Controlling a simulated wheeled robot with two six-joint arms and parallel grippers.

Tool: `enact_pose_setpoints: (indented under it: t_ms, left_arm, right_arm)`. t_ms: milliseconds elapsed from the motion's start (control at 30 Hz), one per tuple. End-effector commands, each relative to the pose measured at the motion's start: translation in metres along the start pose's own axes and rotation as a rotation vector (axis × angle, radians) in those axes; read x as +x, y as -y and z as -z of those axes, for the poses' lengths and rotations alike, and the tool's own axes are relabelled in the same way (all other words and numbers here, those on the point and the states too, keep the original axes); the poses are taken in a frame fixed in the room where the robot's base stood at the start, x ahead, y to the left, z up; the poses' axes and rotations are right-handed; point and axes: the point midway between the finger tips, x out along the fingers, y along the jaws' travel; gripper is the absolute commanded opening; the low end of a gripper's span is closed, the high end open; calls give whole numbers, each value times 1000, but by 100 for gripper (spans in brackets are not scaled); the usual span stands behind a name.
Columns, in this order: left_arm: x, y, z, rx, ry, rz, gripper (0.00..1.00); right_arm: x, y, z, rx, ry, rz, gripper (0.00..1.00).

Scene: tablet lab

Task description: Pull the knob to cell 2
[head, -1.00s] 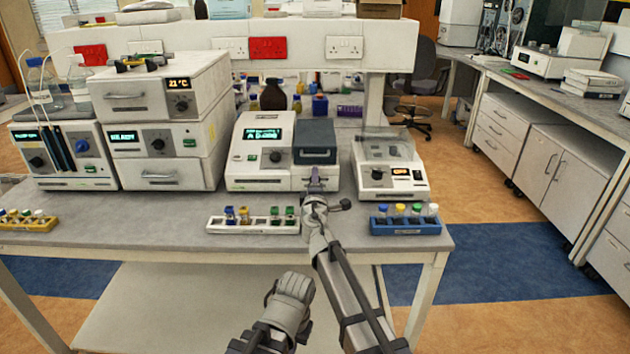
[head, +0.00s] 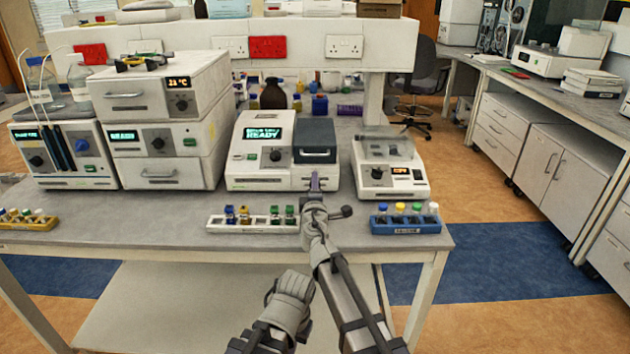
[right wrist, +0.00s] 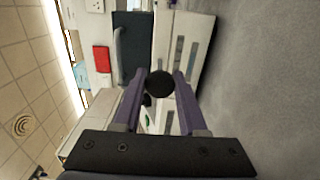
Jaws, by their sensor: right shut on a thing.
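The white photometer (head: 243,172) stands mid-bench with a dark grey lid (head: 315,140) and a green display that seems to end in "READY". My right gripper (head: 316,180) is at its front, below the lid. In the right wrist view, a round black knob (right wrist: 160,84) sits between the two purple fingers of my right gripper (right wrist: 160,92), which is shut on it. In the head view the knob is hidden by the gripper. A grey part of my left arm shows at the bottom; its fingers cannot be seen. No cell number is readable.
A white rack (head: 253,224) with coloured vials stands left of my right wrist, and a blue vial rack (head: 405,225) stands right of it. A smaller instrument (head: 392,183) is beside the photometer. Stacked white units (head: 160,155) are on the left.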

Motion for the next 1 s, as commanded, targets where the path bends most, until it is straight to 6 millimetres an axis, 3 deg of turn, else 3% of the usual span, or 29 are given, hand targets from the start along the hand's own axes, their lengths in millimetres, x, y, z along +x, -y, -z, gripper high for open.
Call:
enact_pose_setpoints:
  t_ms: [33, 267, 300, 533, 1000]
  left_arm:
    - [0, 0, 0, 0, 0, 0, 0]
    - [0, 0, 0, 0, 0, 0, 0]
    - [0, 0, 0, 0, 0, 0, 0]
    - [0, 0, 0, 0, 0, 0, 0]
    - [0, 0, 0, 0, 0, 0, 0]
  right_arm:
    - [-8, 0, -1, 0, -1, 0, 0]
    - [-6, 0, 0, 1, 0, 0, 0]
    - [-6, 0, 0, 1, 0, 0, 44]
    - [-6, 0, 0, 0, 0, 0, 69]
    - [-16, 0, -2, 0, 1, 0, 71]
